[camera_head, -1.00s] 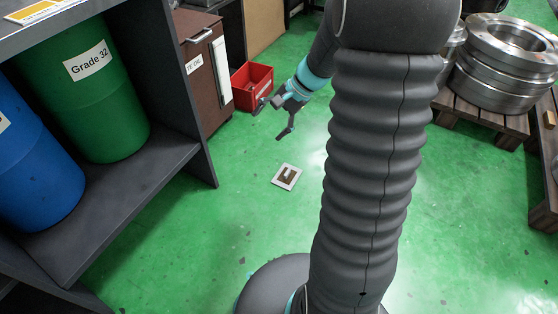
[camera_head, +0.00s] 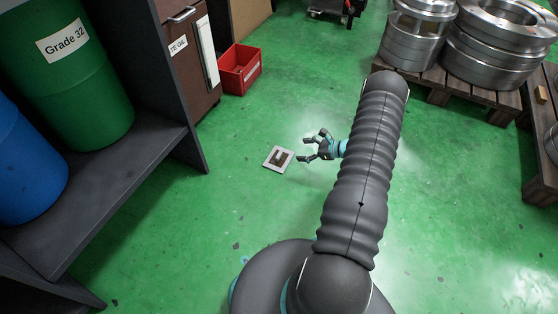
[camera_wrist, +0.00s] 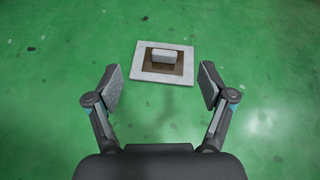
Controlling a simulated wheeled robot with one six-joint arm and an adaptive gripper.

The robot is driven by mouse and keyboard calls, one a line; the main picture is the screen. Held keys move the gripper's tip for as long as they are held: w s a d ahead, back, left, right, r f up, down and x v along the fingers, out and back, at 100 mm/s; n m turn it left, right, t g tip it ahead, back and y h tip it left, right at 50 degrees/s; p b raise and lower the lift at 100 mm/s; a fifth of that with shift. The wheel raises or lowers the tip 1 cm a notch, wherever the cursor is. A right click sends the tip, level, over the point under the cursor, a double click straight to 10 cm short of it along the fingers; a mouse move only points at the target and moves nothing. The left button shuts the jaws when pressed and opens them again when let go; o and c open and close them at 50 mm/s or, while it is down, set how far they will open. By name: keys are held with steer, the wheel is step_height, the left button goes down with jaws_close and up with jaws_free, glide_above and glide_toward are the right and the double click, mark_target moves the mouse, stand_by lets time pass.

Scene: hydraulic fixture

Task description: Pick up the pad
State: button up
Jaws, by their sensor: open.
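The pad (camera_wrist: 162,55) looks like a small light-grey block, sitting on the brown middle of a flat square plate with a pale rim (camera_wrist: 143,73). The plate lies on the green floor; it also shows in the head view, where the pad (camera_head: 280,157) is tiny. My gripper (camera_wrist: 160,86) is open and empty, its two fingers spread wide. In the wrist view the pad lies beyond the fingertips, roughly centred between them. In the head view my gripper (camera_head: 305,149) is just right of the plate, apart from the pad.
A dark shelf with a green drum (camera_head: 75,80) and a blue drum (camera_head: 25,175) stands at left. A red crate (camera_head: 240,70) sits by a brown cabinet (camera_head: 185,55). Metal rings (camera_head: 490,55) rest on a pallet at upper right. The floor around the plate is clear.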

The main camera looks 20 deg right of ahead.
steer(key=m+t, duration=0.1)
steer(key=m, duration=0.1)
glide_toward(280, 156)
steer(key=shift+s+d+r+h, duration=0.2)
steer(key=shift+s+d+r, duration=0.1)
steer(key=shift+s+d, duration=0.25)
steer(key=shift+s+d+r+h, duration=0.2)
steer(key=shift+s+d+r, duration=0.05)
steer(key=shift+s+d, duration=0.3)
steer(key=shift+w+a+f, duration=0.15)
steer(key=shift+w+f, duration=0.1)
steer(key=b+x, duration=0.1)
steer(key=x, duration=0.6)
steer(key=shift+a+r+x, duration=0.1)
steer(key=shift+x, duration=1.4)
steer(key=shift+a+r+x, duration=0.15)
steer(key=shift+x, duration=1.35)
steer(key=shift+c, duration=0.2)
steer(key=c, duration=1.1)
